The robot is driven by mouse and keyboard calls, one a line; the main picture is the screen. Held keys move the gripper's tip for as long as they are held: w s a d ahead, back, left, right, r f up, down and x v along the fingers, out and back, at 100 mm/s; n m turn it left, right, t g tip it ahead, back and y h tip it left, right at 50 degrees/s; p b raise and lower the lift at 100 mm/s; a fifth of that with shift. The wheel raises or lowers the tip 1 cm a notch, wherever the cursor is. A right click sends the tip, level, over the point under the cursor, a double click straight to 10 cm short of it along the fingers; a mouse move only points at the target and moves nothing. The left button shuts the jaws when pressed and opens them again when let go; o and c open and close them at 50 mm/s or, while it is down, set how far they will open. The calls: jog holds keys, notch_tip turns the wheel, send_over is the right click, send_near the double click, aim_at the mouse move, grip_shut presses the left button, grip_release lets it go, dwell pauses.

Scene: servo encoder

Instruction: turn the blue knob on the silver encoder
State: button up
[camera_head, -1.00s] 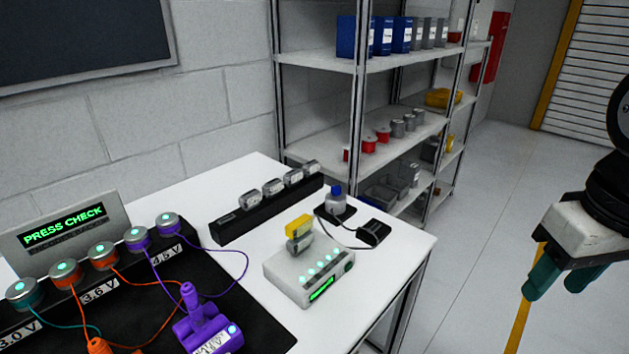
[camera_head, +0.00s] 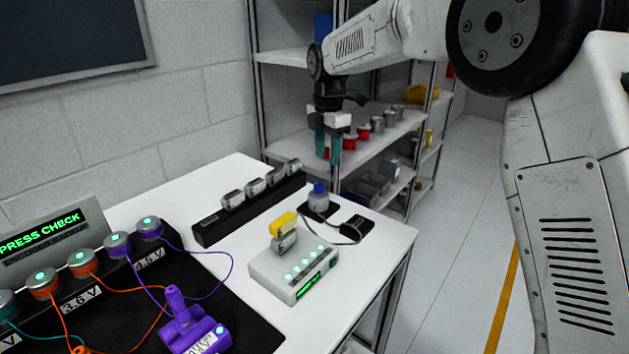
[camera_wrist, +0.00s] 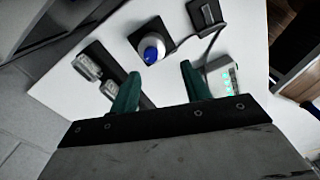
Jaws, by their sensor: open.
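The silver encoder (camera_head: 319,202) is a small upright cylinder with a blue knob (camera_head: 319,187) on top. It stands on a black base at the back right of the white table. In the wrist view the blue knob (camera_wrist: 150,54) and silver encoder (camera_wrist: 149,35) show beyond my fingertips. My gripper (camera_head: 328,158) hangs pointing down above the encoder, with its green fingers apart and nothing between them. It does not touch the knob. In the wrist view my gripper (camera_wrist: 168,75) also shows open and empty.
A white box (camera_head: 293,277) with green lights and a yellow-topped plug stands in front of the encoder. A cable joins the encoder's base to a small black box (camera_head: 357,228). A black rack (camera_head: 250,210) with several grey modules is to the left. Shelves (camera_head: 375,140) stand behind the table.

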aim_at(318, 184)
jog(key=shift+w+a+f+n, duration=0.6)
jog(key=shift+w+a+f, duration=0.05)
jog(key=shift+a+f, duration=0.3)
notch_tip(318, 184, down, 8)
jog(key=shift+r, duration=0.15)
jog(key=c, duration=1)
jog(key=shift+o, duration=0.2)
jog(key=shift+a+r, duration=0.1)
jog(key=shift+a, duration=0.3)
jog(key=shift+d, duration=0.25)
jog(key=shift+c, duration=0.2)
jog(key=shift+m, duration=0.3)
